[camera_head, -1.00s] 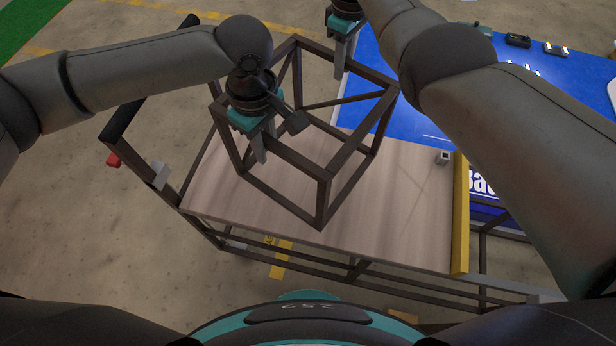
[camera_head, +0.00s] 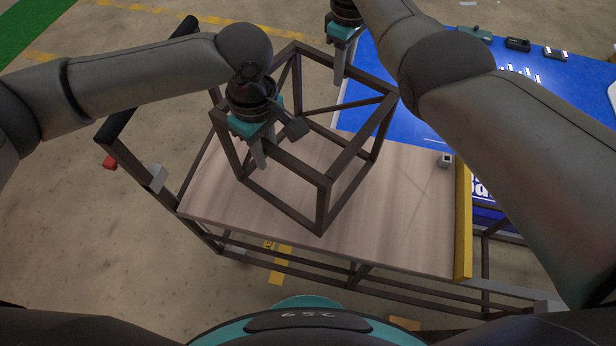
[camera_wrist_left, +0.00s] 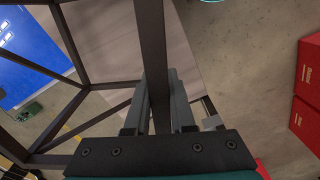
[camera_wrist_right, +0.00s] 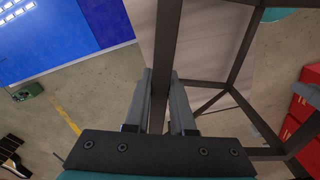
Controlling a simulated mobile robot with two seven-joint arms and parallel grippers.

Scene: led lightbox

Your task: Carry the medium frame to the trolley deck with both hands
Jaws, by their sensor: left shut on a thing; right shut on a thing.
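The medium frame (camera_head: 324,205) is an open box of dark metal bars. In the head view it is over the trolley deck (camera_head: 400,215), a wood-coloured board; I cannot tell whether it touches the board. My left gripper (camera_head: 258,160) is shut on a bar (camera_wrist_left: 152,50) at the frame's left side. My right gripper (camera_head: 338,75) is shut on a bar (camera_wrist_right: 165,50) at the far side. Both wrist views show a bar between the fingers. My right forearm covers part of the scene on the right.
A yellow strip (camera_head: 463,220) edges the deck's right end, with a small grey block (camera_head: 444,160) beside it. A dark handle (camera_head: 150,80) rises at the trolley's left. A blue table (camera_head: 400,110) stands behind. Red boxes (camera_wrist_left: 308,90) show in the left wrist view.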

